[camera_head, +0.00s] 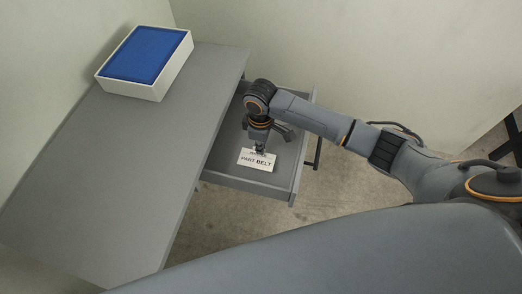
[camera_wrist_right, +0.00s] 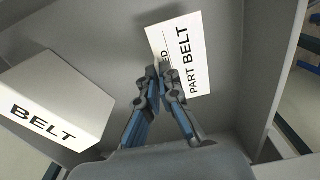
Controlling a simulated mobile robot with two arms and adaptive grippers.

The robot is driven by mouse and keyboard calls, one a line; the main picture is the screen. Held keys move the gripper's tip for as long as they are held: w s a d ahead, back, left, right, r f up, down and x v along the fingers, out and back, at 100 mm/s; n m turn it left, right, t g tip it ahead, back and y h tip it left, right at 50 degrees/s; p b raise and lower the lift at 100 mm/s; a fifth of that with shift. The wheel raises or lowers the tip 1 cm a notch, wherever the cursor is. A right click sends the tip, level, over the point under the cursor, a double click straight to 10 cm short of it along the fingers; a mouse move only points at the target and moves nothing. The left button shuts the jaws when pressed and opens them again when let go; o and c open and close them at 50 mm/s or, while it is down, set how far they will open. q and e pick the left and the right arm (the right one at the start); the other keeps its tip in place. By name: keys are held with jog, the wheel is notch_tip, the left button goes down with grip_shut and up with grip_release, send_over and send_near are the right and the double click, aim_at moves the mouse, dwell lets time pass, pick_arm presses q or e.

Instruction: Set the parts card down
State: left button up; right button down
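The parts card (camera_head: 257,161) is a small white card with black print that reads "PART BELT". In the head view it is inside the open grey drawer, near the drawer's front corner. It shows again in the right wrist view (camera_wrist_right: 196,48), at and beyond my fingertips. My right gripper (camera_head: 260,149) points down into the drawer. In the right wrist view its fingers (camera_wrist_right: 162,76) are close together on the card's edge and hide part of the print. I cannot tell whether the card touches the drawer floor. My left gripper is not in view.
A white thing marked "BELT" (camera_wrist_right: 55,105) is at the left of the right wrist view. The drawer (camera_head: 240,184) has raised walls around the card. The grey tabletop (camera_head: 120,170) beside it is mostly bare. A white box with a blue top (camera_head: 145,52) stands at its far end.

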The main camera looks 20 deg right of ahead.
notch_tip(320, 180, down, 3)
jog(key=shift+s+r, duration=0.1)
jog(key=shift+r, duration=0.1)
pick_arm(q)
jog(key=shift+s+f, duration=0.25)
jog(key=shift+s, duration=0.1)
pick_arm(e)
jog(key=shift+f, duration=0.15)
jog(key=c, duration=1.5)
grip_release()
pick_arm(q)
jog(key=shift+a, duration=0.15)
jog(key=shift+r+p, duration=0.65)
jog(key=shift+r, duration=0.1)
pick_arm(e)
notch_tip(320, 180, up, 12)
jog(key=shift+r, duration=0.15)
